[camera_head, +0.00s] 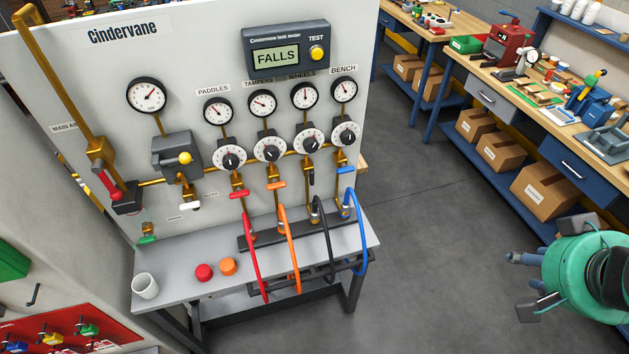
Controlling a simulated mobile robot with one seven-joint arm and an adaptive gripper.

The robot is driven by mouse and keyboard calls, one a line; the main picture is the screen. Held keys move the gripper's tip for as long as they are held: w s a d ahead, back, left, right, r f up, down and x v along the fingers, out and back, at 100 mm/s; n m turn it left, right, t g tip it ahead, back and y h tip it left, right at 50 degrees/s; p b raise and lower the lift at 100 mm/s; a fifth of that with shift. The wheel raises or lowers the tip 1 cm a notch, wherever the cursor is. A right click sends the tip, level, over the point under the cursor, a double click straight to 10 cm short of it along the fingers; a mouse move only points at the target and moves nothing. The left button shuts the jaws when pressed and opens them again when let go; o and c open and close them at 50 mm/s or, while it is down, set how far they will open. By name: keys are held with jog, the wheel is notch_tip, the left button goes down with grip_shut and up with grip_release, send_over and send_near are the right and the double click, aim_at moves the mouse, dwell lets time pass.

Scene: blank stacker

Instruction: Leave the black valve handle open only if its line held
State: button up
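The black valve handle (311,177) sits on the pipe under the WHEELS gauge (304,95) and points along the pipe, up and down. A black hose (325,240) hangs from the coupling below it. The leak tester (285,47) at the top of the panel reads "FALLS" and has a yellow TEST button (317,53). The red handle (240,193), orange handle (276,186) and blue handle (346,170) lie crosswise to their pipes. My gripper (553,266) is at the lower right, away from the panel; its dark finger pads look spread apart, with nothing between them.
A grey shelf (190,289) below the panel carries a white cup (145,286), a red cap (204,272) and an orange cap (228,266). A red lever (107,185) is on the main pipe. Workbenches with boxes (545,190) stand at right; the floor between is clear.

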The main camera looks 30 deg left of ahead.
jog(key=w+a+f+n+t+y+b, duration=0.1)
jog(key=w+a+f+n+t+y, duration=0.1)
jog(key=w+a+f, duration=0.5)
jog(key=w+a+f+n+t+y, duration=0.1)
jog(key=w+a+f+t, duration=0.1)
jog(key=w+a, duration=0.8)
jog(key=n+t+y+b, duration=0.25)
jog(key=n+y, duration=0.25)
jog(key=y, duration=0.4)
send_near(311, 176)
jog(key=s+d+f, duration=0.1)
jog(key=s+d, duration=0.1)
jog(key=d, duration=0.2)
jog(key=shift+s+f, duration=0.1)
jog(key=shift+f, duration=0.1)
jog(key=b+x, duration=0.1)
jog(key=x, duration=1.2)
jog(key=shift+a, duration=0.35)
